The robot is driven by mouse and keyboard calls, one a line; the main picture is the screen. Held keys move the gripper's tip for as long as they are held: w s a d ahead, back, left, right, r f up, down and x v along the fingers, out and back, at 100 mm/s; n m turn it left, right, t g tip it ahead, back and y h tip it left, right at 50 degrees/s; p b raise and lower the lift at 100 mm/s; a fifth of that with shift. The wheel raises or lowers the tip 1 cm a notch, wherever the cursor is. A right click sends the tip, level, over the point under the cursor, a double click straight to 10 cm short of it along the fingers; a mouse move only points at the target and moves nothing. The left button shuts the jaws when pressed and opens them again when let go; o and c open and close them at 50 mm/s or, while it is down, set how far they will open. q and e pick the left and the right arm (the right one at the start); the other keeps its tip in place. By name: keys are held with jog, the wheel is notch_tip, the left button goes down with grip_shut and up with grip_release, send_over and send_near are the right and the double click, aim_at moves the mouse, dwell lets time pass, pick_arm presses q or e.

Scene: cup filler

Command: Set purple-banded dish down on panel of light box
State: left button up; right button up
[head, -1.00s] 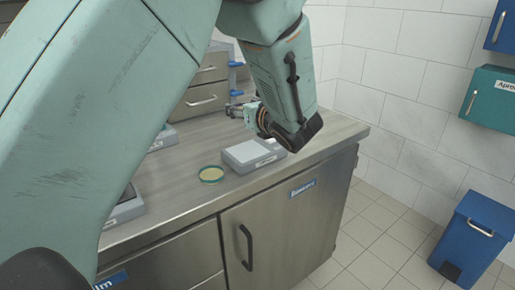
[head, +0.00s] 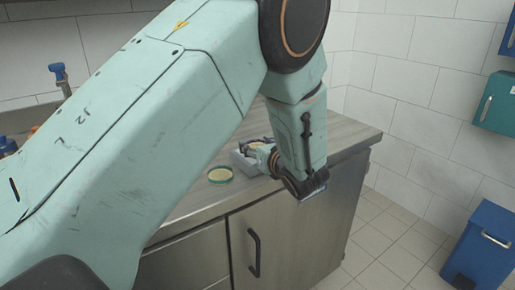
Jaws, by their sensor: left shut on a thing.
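The light box (head: 243,162) is a low grey box near the worktop's front edge, at the middle of the head view. My left arm and gripper hide most of it and its pale panel. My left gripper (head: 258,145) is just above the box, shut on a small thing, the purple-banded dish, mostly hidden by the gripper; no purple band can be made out. I cannot tell whether the dish touches the panel. A different dish, green-banded with a yellowish face (head: 220,174), lies flat on the worktop left of the box. My right gripper is not in view.
The worktop (head: 345,133) is bare to the right of the box. Its front edge runs just before the box, above a cabinet door with a dark handle (head: 254,253). A blue bin (head: 480,245) stands on the floor at right. My left arm hides the worktop's left part.

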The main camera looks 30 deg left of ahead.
pick_arm(q)
jog(key=shift+w+d+f, duration=0.1)
jog(key=shift+w+f, duration=0.05)
jog(key=shift+w, duration=0.05)
jog(key=shift+s+f, duration=0.2)
jog(key=o, duration=1)
jog(key=shift+w, duration=0.15)
jog(key=shift+c, duration=0.2)
jog(key=shift+o, duration=0.2)
jog(key=shift+r, duration=0.1)
